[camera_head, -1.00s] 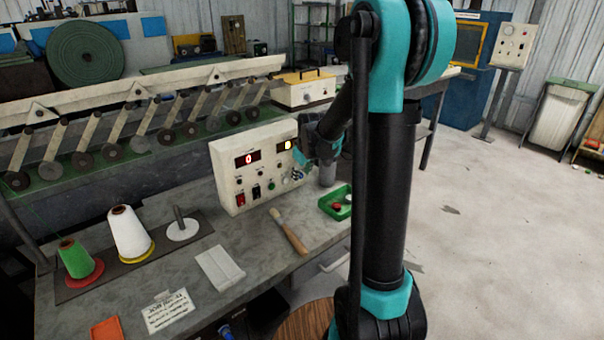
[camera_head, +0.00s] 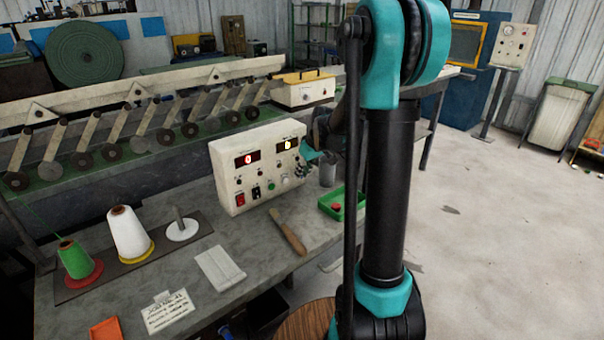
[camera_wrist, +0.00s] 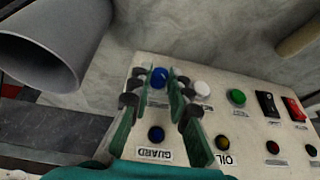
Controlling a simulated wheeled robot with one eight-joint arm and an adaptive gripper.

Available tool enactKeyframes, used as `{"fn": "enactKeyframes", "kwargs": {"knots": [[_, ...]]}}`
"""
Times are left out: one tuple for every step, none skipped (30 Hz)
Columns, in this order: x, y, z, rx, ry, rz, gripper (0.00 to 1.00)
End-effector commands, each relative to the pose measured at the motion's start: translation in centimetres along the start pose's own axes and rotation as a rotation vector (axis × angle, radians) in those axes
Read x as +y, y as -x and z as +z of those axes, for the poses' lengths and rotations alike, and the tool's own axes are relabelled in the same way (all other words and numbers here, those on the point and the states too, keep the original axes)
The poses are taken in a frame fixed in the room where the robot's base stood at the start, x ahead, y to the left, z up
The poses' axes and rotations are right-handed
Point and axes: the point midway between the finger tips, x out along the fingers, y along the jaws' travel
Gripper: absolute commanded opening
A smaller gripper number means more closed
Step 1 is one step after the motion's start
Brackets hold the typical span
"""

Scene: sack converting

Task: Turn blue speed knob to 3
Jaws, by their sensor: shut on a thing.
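The cream control box (camera_head: 228,184) stands on the grey bench, with two lit displays, one showing a red 0 (camera_head: 249,159) and one a yellowish digit (camera_head: 288,145). In the wrist view the blue knob (camera_wrist: 159,76) sits between the two green fingers of my gripper (camera_wrist: 160,80), near their tips. The gripper is shut on the knob. In the head view my gripper (camera_head: 303,170) is at the right side of the panel, and the knob is hidden there.
A white knob (camera_wrist: 202,88), a green button (camera_wrist: 236,97) and black and red switches stand close beside the gripper. A grey cup (camera_head: 327,174) and a green tray (camera_head: 340,208) are right of the box. A brush (camera_head: 289,232) lies in front.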

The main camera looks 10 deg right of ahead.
Motion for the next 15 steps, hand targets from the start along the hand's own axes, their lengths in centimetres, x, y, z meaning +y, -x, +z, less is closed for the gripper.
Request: {"fn": "enactKeyframes", "kwargs": {"knots": [[0.33, 0.01, 0.02, 0.002, -0.018, -0.034, 0.0], [0.4, 0.0, 0.0, 0.003, -0.027, -0.055, 0.0], [0.5, -0.01, 0.03, 0.004, -0.04, -0.085, 0.0], [0.55, -0.03, 0.01, 0.005, -0.049, -0.106, 0.0], [0.55, -0.03, 0.02, 0.006, -0.057, -0.128, 0.0], [0.65, -0.04, 0.04, 0.007, -0.069, -0.156, 0.0], [0.71, -0.07, 0.03, 0.008, -0.077, -0.175, 0.0], [0.72, -0.08, 0.01, 0.009, -0.085, -0.196, 0.0], [0.79, -0.08, 0.05, 0.01, -0.095, -0.22, 0.0], [0.83, -0.09, 0.05, 0.01, -0.103, -0.239, 0.0], [0.87, -0.12, 0.05, 0.011, -0.11, -0.256, 0.0], [0.88, -0.13, 0.05, 0.012, -0.118, -0.277, 0.0], [0.9, -0.13, 0.07, 0.012, -0.125, -0.293, 0.0], [0.95, -0.14, 0.05, 0.013, -0.131, -0.307, 0.0], [0.99, -0.17, 0.08, 0.013, -0.138, -0.324, 0.0]]}}
